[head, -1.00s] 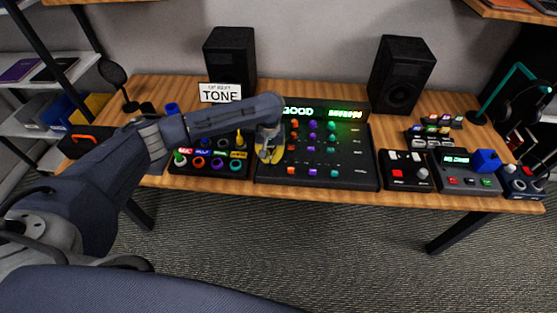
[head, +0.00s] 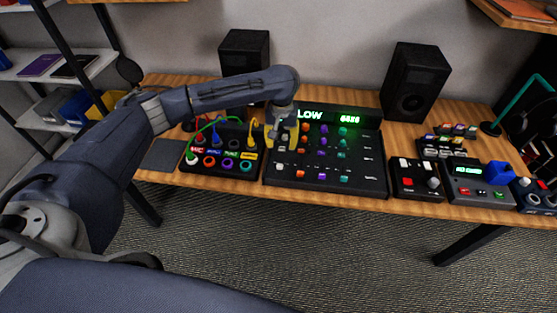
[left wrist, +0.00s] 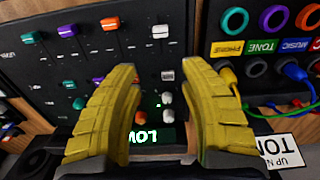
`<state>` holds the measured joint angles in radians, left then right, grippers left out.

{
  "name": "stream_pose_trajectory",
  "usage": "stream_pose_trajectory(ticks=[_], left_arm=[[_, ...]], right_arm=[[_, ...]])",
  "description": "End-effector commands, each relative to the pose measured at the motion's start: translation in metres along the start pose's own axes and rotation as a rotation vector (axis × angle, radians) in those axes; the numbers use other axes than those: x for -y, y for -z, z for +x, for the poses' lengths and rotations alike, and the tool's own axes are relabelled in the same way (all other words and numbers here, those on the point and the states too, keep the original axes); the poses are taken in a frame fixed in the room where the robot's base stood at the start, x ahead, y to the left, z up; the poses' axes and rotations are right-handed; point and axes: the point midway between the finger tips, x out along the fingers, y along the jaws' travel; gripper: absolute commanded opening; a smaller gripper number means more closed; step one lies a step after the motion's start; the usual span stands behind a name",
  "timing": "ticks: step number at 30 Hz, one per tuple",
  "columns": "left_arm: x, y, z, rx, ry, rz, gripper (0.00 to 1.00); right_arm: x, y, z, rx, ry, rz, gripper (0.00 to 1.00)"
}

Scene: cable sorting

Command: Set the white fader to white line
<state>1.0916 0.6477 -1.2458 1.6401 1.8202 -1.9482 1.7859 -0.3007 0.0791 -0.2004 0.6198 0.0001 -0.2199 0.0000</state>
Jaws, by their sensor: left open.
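The mixer (head: 375,180) is a dark panel on the wooden table with columns of coloured caps. The white fader (left wrist: 160,31) shows as a white cap near the top in the left wrist view; it also shows at the panel's front left in the head view (head: 281,166). My right gripper is not in view.
A patch box (head: 222,172) with coloured sockets and cables stands left of the mixer. Small control boxes (head: 415,180) stand to its right. Two black speakers (head: 416,82) stand behind.

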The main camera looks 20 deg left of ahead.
Motion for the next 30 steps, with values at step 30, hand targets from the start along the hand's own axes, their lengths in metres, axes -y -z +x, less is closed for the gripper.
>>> stream_pose_trajectory(ticks=[30], left_arm=[[0.000, -0.008, -0.026, 0.017, 0.009, 0.013, 0.44]], right_arm=[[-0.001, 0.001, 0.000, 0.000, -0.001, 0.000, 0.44]])
